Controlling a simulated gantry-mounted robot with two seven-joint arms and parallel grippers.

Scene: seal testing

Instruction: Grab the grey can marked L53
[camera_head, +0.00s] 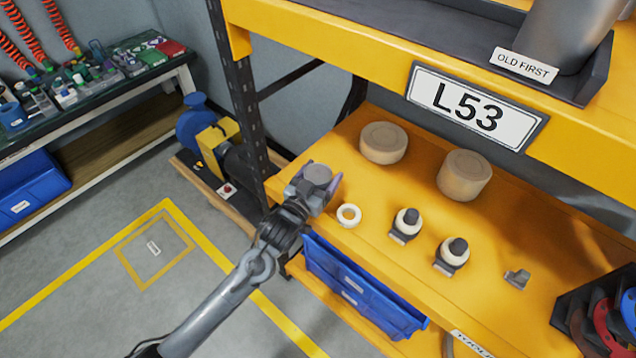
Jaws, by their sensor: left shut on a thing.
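My left gripper (315,184) comes in from the lower left over the front left corner of the yellow shelf (350,262). It is shut on a small grey can (318,175), whose round top shows between the fingers. The fingers hide much of the can's side, and I cannot tell whether it touches the shelf. The L53 sign (472,108) is on the yellow beam above this shelf; no marking is readable on the can itself. My right gripper is not in view.
A blue bin (360,290) is below the shelf edge. A dark post (243,100) stands at left.

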